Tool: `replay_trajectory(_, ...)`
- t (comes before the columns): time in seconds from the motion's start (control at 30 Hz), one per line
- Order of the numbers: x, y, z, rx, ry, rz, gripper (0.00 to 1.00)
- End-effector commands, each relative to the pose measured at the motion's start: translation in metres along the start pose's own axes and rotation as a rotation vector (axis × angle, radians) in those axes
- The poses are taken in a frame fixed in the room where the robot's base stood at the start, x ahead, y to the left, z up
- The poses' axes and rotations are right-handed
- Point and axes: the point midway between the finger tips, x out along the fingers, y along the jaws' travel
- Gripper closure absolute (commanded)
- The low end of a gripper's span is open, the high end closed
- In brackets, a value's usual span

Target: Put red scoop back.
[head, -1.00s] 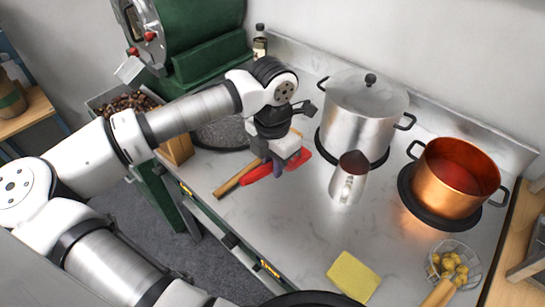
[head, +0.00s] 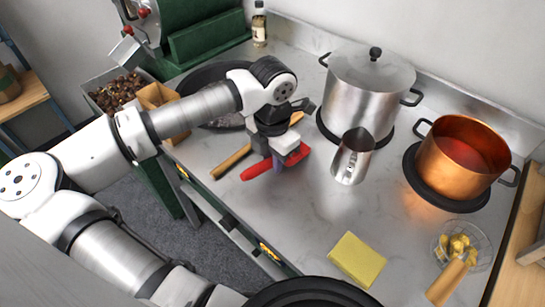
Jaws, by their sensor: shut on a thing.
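The red scoop (head: 257,173) shows in the head view in front of the large steel pot, near the counter's front edge. My gripper (head: 278,161) points down and is shut on it. The fingers and the gripper body cover the scoop's middle. One red end sticks out to the left and the other shows at the right. I cannot tell how far the scoop is above the counter.
A wooden handle (head: 231,162) lies just left of the scoop. A steel jug (head: 352,160), lidded pot (head: 368,90) and copper pot (head: 455,162) stand to the right. A yellow sponge (head: 357,260) lies in front. A chestnut tray (head: 103,105) and wooden box (head: 165,113) are left.

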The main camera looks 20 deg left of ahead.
Motion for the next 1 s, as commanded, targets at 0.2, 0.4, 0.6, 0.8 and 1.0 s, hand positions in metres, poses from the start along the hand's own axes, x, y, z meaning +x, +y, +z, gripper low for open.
replay_trajectory(0.2,0.003,0.0,0.0,0.0,0.0,0.0,1.0)
replay_trajectory(0.4,0.006,0.0,0.0,0.0,0.0,0.0,1.0)
replay_trajectory(0.6,0.008,0.0,0.0,0.0,0.0,0.001,1.0)
replay_trajectory(0.8,0.011,0.0,0.0,0.0,0.0,0.001,1.0)
replay_trajectory(1.0,0.011,0.0,0.0,0.0,0.0,0.0,0.61)
